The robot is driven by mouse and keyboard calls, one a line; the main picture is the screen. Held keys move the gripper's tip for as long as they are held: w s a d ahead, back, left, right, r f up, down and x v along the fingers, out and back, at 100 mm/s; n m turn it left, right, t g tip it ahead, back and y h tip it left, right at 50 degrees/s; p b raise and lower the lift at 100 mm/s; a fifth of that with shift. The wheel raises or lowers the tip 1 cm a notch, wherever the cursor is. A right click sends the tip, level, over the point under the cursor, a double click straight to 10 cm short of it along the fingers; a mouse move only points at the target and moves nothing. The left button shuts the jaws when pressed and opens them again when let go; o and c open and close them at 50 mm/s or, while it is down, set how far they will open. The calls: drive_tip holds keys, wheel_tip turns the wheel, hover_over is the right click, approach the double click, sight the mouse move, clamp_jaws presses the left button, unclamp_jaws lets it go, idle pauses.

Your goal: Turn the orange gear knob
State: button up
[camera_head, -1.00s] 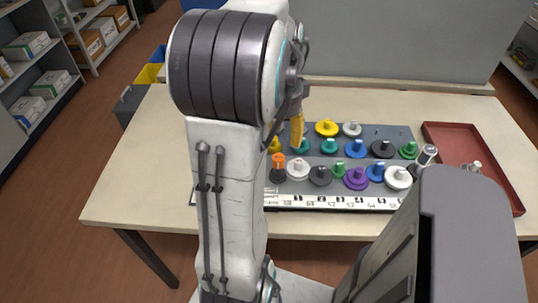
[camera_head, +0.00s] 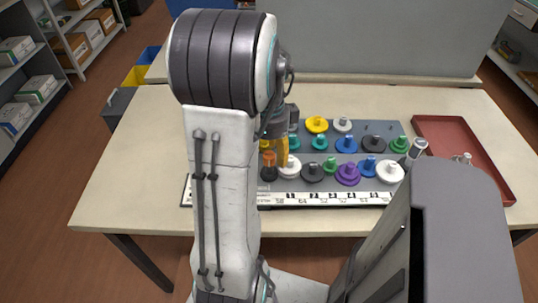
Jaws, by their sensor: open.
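The orange gear knob (camera_head: 269,158) sits on a dark round base at the left end of the front row of the grey board (camera_head: 320,177). My gripper (camera_head: 281,153) hangs just right of the knob in the picture and close to it, with a yellow-orange finger pointing down. The gripper is open and nothing shows in it. My arm hides the left part of the board and part of the gripper. I cannot tell whether the finger touches the knob.
A white knob (camera_head: 289,167) is right beside the gripper. Several other coloured knobs, such as a purple one (camera_head: 347,174) and a yellow one (camera_head: 316,125), stand in two rows. A red tray (camera_head: 450,128) lies at the right. The table's left side (camera_head: 130,165) is clear.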

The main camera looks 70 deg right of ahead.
drive_tip(key=shift+f, duration=0.45)
clamp_jaws()
idle(0.4)
